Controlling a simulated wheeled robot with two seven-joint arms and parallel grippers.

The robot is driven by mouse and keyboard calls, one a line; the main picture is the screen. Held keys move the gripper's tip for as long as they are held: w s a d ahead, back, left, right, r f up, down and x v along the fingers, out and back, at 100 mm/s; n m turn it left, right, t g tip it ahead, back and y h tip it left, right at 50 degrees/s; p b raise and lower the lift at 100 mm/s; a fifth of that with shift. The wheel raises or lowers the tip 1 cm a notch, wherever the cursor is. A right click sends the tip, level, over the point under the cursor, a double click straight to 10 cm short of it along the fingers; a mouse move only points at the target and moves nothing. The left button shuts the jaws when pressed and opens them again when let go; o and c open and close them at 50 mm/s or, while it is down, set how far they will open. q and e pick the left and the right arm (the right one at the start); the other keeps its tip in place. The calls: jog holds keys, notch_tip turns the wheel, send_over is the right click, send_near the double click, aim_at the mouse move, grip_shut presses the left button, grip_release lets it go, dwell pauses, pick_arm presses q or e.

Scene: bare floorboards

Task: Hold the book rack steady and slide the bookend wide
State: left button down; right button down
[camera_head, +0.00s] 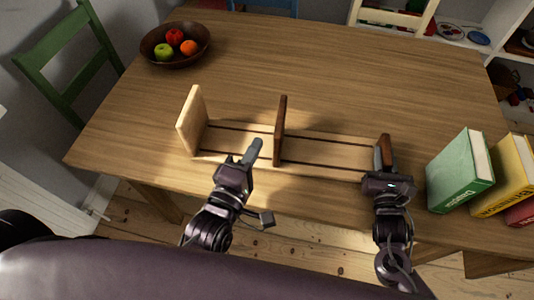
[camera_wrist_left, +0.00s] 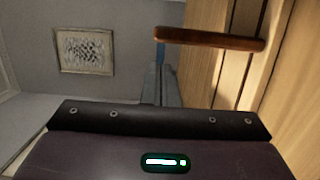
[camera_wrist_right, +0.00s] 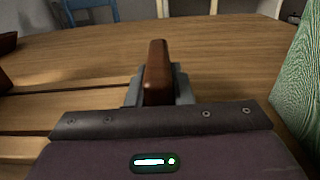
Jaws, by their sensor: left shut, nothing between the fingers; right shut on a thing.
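The book rack (camera_head: 323,150) is a pale wooden base with dark slots along it, lying on the table. A light upright panel (camera_head: 192,122) stands at its left end. A dark brown upright bookend (camera_head: 280,130) stands near its middle; it also shows in the left wrist view (camera_wrist_left: 210,39). A second brown upright (camera_head: 388,147) is at the right end. My right gripper (camera_head: 382,158) is shut on this right upright (camera_wrist_right: 157,75), which sits between its fingers. My left gripper (camera_head: 255,147) is shut and empty over the rack, just left of the middle bookend; I cannot tell whether they touch.
A green book (camera_head: 461,172), a yellow book (camera_head: 503,178) and a red book (camera_head: 521,214) stand to the right of my right gripper. A brown fruit bowl (camera_head: 175,55) is at the back left. The table (camera_head: 330,65) behind the rack is clear.

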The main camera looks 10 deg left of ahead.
pick_arm(q)
jog(key=shift+s+a, duration=0.25)
jog(key=shift+s, duration=0.95)
pick_arm(e)
jog(key=c, duration=1.2)
grip_release()
jog(key=shift+d, duration=0.1)
